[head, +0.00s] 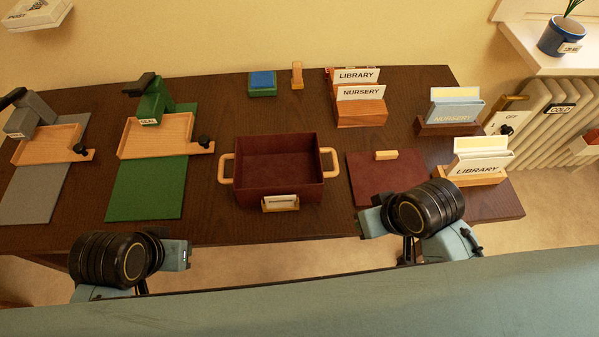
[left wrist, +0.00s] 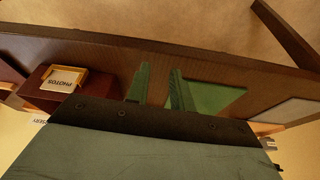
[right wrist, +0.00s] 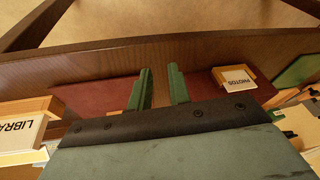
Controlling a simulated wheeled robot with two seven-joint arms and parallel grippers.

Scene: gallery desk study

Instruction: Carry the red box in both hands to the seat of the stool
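The dark red box (head: 275,178) stands open-topped and empty on the desk, in the middle of the head view. It has a pale wooden handle on its left side (head: 226,168) and right side (head: 330,162). Its front label reads PHOTOS in the left wrist view (left wrist: 63,79) and right wrist view (right wrist: 238,79). My left gripper (left wrist: 157,68) is open and empty, near the desk's front edge, left of the box. My right gripper (right wrist: 159,67) is open and empty, right of the box. Neither touches it. No stool is in view.
A dark red panel with a wooden knob (head: 388,180) lies right of the box. Green (head: 145,190) and grey (head: 32,195) mats with presses stand left. Card holders (head: 360,108) stand behind and right (head: 478,168). Bare desk (head: 235,120) lies behind the box.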

